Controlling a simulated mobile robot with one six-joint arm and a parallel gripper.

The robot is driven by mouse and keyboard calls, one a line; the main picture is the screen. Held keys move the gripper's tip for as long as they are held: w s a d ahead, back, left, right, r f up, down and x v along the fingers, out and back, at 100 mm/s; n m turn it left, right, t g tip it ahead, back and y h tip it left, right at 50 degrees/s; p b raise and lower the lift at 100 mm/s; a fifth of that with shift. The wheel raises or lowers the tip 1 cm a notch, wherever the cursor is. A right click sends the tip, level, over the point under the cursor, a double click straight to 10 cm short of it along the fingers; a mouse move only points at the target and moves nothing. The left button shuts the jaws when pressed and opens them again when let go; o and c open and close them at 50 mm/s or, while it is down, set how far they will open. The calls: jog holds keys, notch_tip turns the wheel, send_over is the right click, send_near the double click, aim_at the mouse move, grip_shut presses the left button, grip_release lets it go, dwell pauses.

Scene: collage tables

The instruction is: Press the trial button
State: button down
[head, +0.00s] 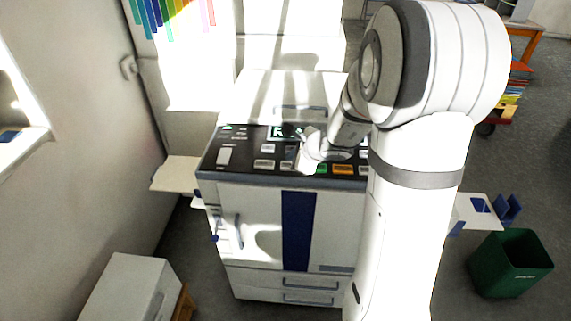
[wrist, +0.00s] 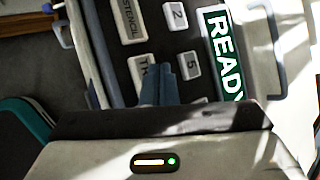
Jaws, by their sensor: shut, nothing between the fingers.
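A grey key with lettering starting "TR" (wrist: 139,70) sits on the dark control panel in the wrist view. The rest of its label is hidden behind my gripper, and it fits the trial button. My gripper (wrist: 158,72) is shut and empty, its blue-grey fingertips over the panel between this key and the "5" key (wrist: 190,65). I cannot tell whether the tips touch a key. In the head view my white wrist hangs over the middle of the panel (head: 210,158) on top of a white copier (head: 258,215), and the fingers are hard to make out.
A "STENCIL" key (wrist: 131,20) and a "2" key (wrist: 175,16) lie nearby, with a green "READY" display (wrist: 224,50) to the right. An orange key (head: 343,169) is at the panel's front. A green bin (head: 510,264) stands on the floor at right.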

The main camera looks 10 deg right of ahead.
notch_tip(320, 180, up, 5)
jog(key=p, duration=0.4)
dwell(0.8)
jog(key=s+a+r+n+g+y, duration=0.1)
jog(key=s+a+r+n, duration=0.25)
jog(key=s+n, duration=0.25)
jog(key=s+a+r+n+g, duration=0.2)
jog(key=s+a+r+n, duration=0.15)
jog(key=s+n, duration=0.2)
jog(key=s+d+n+g+h, duration=0.1)
jog(key=s+d+n+h, duration=0.1)
jog(key=s+n, duration=0.3)
jog(key=s+d+r+n+g+h, duration=0.1)
jog(key=s+n, duration=0.4)
jog(key=s, duration=0.6)
jog(key=shift+s+d+r+n+h, duration=0.15)
jog(key=shift+d+r+n+h, duration=0.15)
jog(key=shift+d+h, duration=0.75)
